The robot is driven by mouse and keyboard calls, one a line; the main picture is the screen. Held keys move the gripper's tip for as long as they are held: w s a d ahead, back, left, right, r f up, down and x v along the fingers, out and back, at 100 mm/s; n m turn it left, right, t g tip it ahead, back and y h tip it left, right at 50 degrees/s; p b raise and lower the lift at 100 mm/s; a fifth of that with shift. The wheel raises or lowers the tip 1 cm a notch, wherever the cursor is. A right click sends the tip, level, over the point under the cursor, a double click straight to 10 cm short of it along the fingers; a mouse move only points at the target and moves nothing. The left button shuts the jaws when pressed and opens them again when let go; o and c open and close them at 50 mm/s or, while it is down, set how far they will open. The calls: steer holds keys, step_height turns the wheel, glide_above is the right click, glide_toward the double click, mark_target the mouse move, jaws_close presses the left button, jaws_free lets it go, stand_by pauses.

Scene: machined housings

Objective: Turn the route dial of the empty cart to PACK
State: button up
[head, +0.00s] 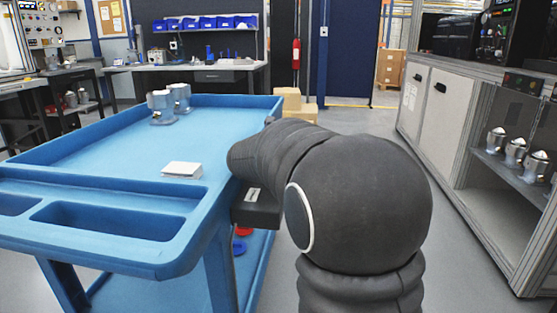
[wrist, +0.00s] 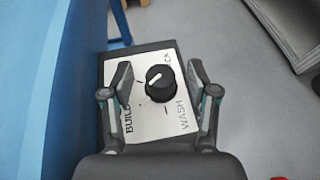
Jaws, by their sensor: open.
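The route dial is a round black knob (wrist: 160,83) with a white pointer mark on the left part of its face. It sits on a white plate (wrist: 147,121) on a dark box beside the blue cart. BUILD is readable at the plate's lower left and WASH at its right. Only the end of a third word shows at the upper right, partly hidden by a finger. My gripper (wrist: 158,75) is open, its fingers on either side of the knob with gaps visible. In the head view my arm hides the gripper. The blue cart (head: 110,150) carries two metal housings (head: 161,106) and a white stack (head: 182,170).
A grey cabinet (head: 428,108) stands to the right, with several housings (head: 515,150) on its shelf. A workbench (head: 190,68) with blue bins is at the back. Cardboard boxes (head: 295,105) lie beyond the cart. Open floor lies between cart and cabinet.

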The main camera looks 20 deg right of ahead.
steer(key=v, duration=1.1)
steer(key=shift+s, duration=0.1)
